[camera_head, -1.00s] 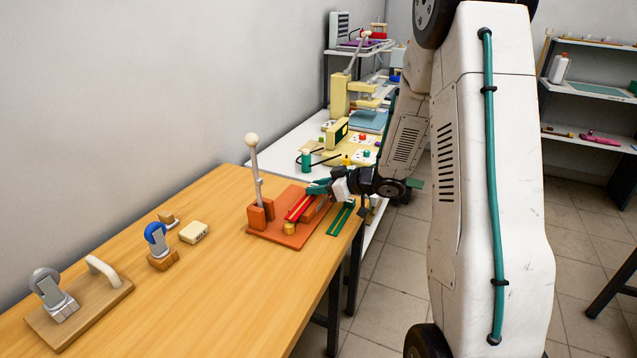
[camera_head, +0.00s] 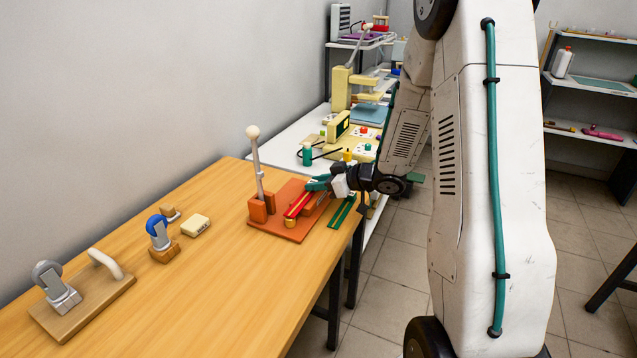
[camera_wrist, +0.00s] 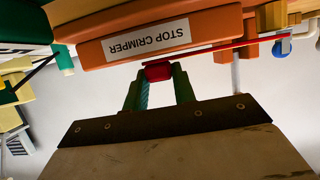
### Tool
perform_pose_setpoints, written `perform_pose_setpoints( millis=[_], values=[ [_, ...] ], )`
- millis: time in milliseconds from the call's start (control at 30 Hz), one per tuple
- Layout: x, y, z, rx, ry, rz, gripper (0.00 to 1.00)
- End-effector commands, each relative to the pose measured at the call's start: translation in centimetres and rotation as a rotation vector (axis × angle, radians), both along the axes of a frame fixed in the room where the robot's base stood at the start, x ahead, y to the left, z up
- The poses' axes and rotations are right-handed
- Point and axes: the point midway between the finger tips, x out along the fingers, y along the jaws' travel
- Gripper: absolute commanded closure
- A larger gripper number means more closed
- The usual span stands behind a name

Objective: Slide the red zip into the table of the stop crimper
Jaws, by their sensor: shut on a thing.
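The stop crimper (camera_head: 275,227) is an orange-red device with an upright white-knobbed lever (camera_head: 258,165), on the far end of the wooden table. My gripper (camera_head: 318,184) is at the zip's far end. In the wrist view, the green fingers (camera_wrist: 158,82) are shut on a red block (camera_wrist: 158,71) at the zip's end, just beside the labelled face (camera_wrist: 146,39). The red strip (camera_wrist: 225,47) runs right from it. Whether the zip is seated is unclear.
A green zip-like strip (camera_head: 342,211) lies right of the crimper near the table edge. A blue-topped hand tool (camera_head: 160,236), a cream box (camera_head: 195,226) and a grey tool on a board (camera_head: 70,310) stand nearer. The wooden table's (camera_head: 225,275) front middle is clear.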

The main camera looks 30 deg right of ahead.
Motion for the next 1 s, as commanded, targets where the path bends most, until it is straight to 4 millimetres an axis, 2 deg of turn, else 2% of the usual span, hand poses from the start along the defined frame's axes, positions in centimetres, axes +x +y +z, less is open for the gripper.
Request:
perform_pose_setpoints(
  millis=[333, 367, 433, 467, 633, 667, 700, 767, 1000],
  values=[
    [0.01, 0.00, -0.36, 0.000, 0.000, 0.000, 0.95],
    [0.02, -0.01, -0.37, -0.001, -0.001, 0.000, 0.71],
    [0.02, -0.01, -0.35, -0.001, -0.001, 0.000, 0.51],
    [0.02, -0.01, -0.35, -0.001, -0.001, 0.000, 0.48],
    [0.02, -0.01, -0.36, -0.001, -0.001, 0.000, 0.48],
    [0.02, -0.01, -0.36, 0.000, 0.000, 0.000, 0.45],
    [0.02, -0.01, -0.36, 0.000, 0.000, 0.000, 0.34],
    [0.02, -0.01, -0.36, 0.000, 0.000, 0.000, 0.19],
    [0.01, -0.02, -0.37, 0.000, 0.000, 0.000, 0.19]
  ],
)
